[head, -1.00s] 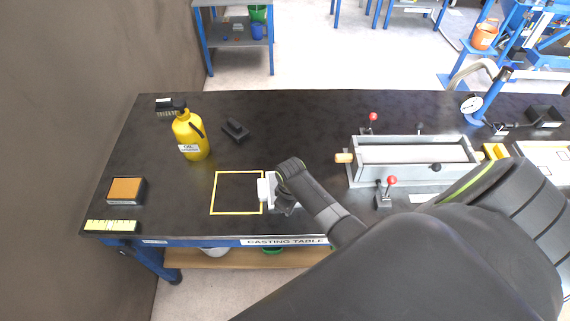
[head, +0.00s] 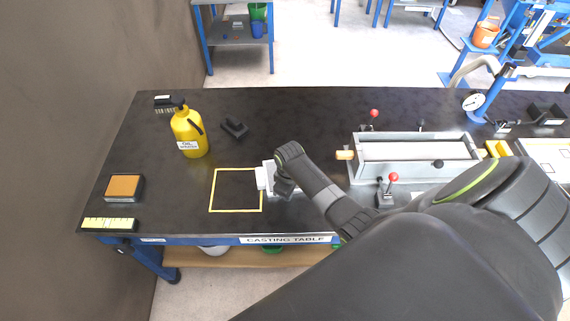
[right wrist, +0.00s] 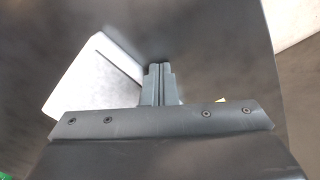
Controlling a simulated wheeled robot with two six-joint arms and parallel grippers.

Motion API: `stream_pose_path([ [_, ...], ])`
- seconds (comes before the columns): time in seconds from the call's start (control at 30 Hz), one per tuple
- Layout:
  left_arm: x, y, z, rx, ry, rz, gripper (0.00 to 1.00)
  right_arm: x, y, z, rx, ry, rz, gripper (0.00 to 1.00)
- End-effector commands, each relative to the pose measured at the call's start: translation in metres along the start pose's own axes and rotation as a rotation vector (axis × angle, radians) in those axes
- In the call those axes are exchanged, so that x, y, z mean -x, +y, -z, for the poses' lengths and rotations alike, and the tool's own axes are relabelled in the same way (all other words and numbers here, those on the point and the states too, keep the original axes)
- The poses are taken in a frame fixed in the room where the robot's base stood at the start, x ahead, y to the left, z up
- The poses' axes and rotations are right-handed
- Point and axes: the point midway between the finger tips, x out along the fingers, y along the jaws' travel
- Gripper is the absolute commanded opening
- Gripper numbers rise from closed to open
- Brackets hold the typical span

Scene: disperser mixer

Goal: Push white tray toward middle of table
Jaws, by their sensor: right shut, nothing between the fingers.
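The white tray (head: 262,178) is small in the head view, on the black table at the right side of a yellow outlined square. My right gripper (head: 283,188) is right beside or over it and hides much of it. In the right wrist view a white surface (right wrist: 88,82), which looks like the tray, lies left of my right fingertips (right wrist: 161,68). The two dark fingers are together with nothing between them. Whether they touch the tray cannot be told. My left gripper is not in view.
The yellow outlined square (head: 212,190) is empty at its left. A yellow oil bottle (head: 190,135), black block (head: 235,128), brush (head: 165,102) and brown-topped box (head: 124,188) stand left. A grey metal mould (head: 355,172) with red-knobbed levers stands right. The table (head: 300,115) is clear behind my gripper.

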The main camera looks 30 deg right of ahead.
Motion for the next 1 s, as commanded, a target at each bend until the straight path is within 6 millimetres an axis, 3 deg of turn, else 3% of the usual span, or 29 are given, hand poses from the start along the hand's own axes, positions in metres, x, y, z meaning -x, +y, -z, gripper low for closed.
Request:
stream_pose_path([
  [1.0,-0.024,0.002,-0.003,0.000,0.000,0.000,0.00,-0.001,0.035,0.023,0.000,0.001,-0.002,0.00],
])
